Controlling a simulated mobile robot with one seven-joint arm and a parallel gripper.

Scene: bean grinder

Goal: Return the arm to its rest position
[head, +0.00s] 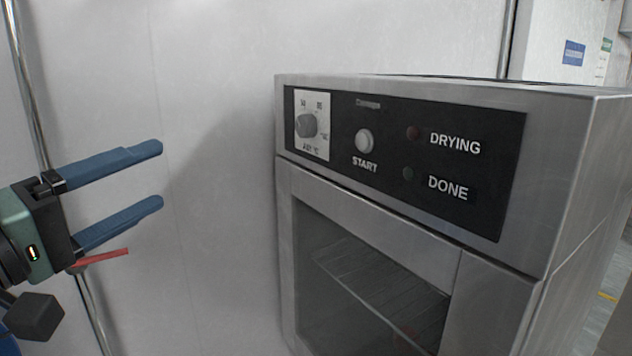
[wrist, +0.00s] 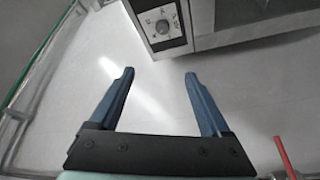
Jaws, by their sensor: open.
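My gripper (head: 155,176) is at the left of the head view, with two blue fingers held apart and nothing between them. It points right, toward the oven, and is clear of it. In the wrist view my gripper (wrist: 158,75) is also open and empty, with a pale surface beyond the fingers. Most of my arm is outside the head view.
A steel drying oven (head: 565,190) fills the right side, with a dial (head: 306,125), a START button (head: 364,141) and DRYING and DONE lamps. Its glass door (head: 365,270) is shut. The dial also shows in the wrist view (wrist: 162,27). A pale wall (head: 215,60) stands behind.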

